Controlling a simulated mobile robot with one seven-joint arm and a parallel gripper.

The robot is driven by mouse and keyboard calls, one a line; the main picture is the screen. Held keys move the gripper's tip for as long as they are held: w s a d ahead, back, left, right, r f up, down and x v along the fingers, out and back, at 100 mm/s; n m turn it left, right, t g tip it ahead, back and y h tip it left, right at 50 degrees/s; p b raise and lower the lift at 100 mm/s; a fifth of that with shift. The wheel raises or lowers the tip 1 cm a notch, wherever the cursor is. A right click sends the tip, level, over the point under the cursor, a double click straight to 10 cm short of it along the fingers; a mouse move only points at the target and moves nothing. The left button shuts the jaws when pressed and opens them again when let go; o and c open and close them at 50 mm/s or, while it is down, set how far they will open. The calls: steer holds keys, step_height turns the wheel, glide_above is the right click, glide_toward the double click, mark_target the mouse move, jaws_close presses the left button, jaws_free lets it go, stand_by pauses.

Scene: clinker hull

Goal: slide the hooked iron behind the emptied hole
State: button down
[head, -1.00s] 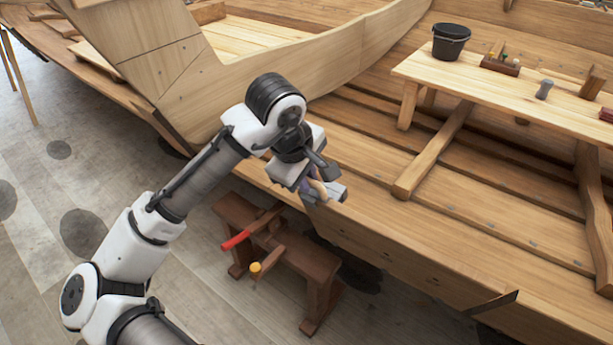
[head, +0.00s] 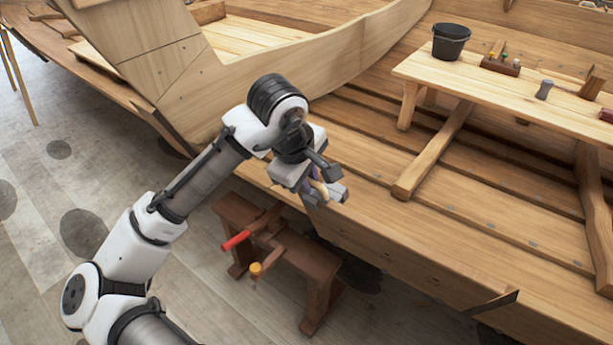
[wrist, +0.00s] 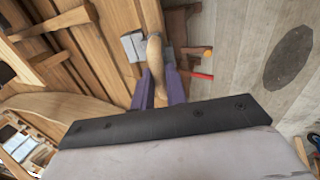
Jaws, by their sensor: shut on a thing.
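My gripper (head: 318,190) is beside the upper edge of the planked hull (head: 400,235), over its near side. It also shows in the wrist view (wrist: 160,82), with purple fingers on both sides of a curved tan wooden handle (wrist: 155,52). It is shut on this handle. Grey blocks (wrist: 132,45) touch the handle's left side; I cannot tell whether they belong to the tool or to my gripper. No hook shape can be made out, so I cannot tell if this is the hooked iron. No emptied hole can be picked out in the hull.
A brown low bench (head: 285,262) stands below my gripper, with a red-handled tool (head: 236,240) and a yellow-ended tool (head: 256,268). A plank table (head: 500,90) inside the hull carries a black bucket (head: 451,42) and small tools. The floor (head: 120,185) at left is clear.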

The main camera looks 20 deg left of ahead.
steer(key=shift+s+d+p, duration=0.2)
steer(key=shift+s+d, duration=0.1)
steer(key=shift+d, duration=0.55)
steer(key=shift+s+d+p, duration=0.15)
steer(key=shift+s+d, duration=0.2)
steer(key=shift+d, duration=0.45)
steer(key=shift+s+d+p, duration=0.2)
steer(key=shift+s+d, duration=0.1)
steer(key=shift+d, duration=0.55)
steer(key=shift+d, duration=0.1)
steer(key=shift+s+d+p, duration=0.3)
steer(key=shift+d, duration=0.55)
steer(key=shift+s+d+p, duration=0.25)
steer(key=shift+s+d, duration=0.05)
steer(key=shift+d, duration=0.5)
steer(key=shift+s+d+p, duration=0.3)
steer(key=shift+d, duration=0.55)
steer(key=shift+s+d+p, duration=0.3)
steer(key=shift+d, duration=0.55)
steer(key=shift+s+d+p, duration=0.3)
steer(key=shift+s+d, duration=0.05)
steer(key=shift+d, duration=0.55)
steer(key=shift+s+d+p, duration=0.3)
steer(key=shift+d, duration=0.55)
